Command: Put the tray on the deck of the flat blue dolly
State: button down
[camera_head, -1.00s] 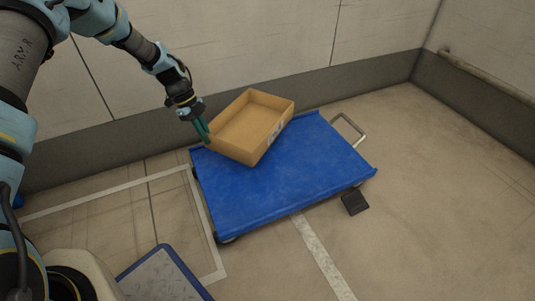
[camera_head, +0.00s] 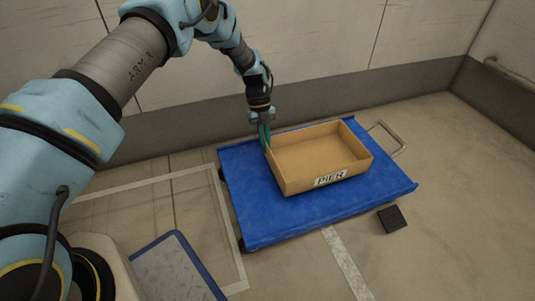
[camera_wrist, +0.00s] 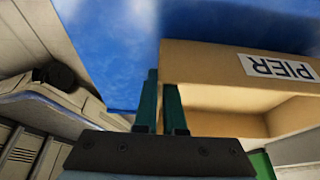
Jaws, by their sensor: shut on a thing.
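The tray (camera_head: 282,177) is a shallow open tan box with a white label reading PIER on its front side. It is over the deck of the flat blue dolly (camera_head: 270,226) and looks level; whether it touches the deck I cannot tell. My gripper (camera_head: 265,143) is shut on the tray's left wall, near its back left corner. In the wrist view the green fingers (camera_wrist: 160,105) straddle the wall of the tray (camera_wrist: 205,60), with the blue deck (camera_wrist: 80,45) behind. The tray looks empty.
The dolly's metal handle (camera_head: 388,138) stands at its right end. A small black block (camera_head: 391,219) lies on the floor to the right of the dolly. A blue-edged grey panel (camera_head: 172,270) is at the front left. The wall (camera_head: 300,45) runs close behind the dolly.

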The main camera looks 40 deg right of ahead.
notch_tip(320, 180, down, 3)
jog(key=shift+f+b, duration=0.15)
jog(key=shift+b, duration=0.35)
jog(key=c, duration=1)
grip_release()
jog(key=p+v, duration=0.3)
jog(key=v, duration=0.9)
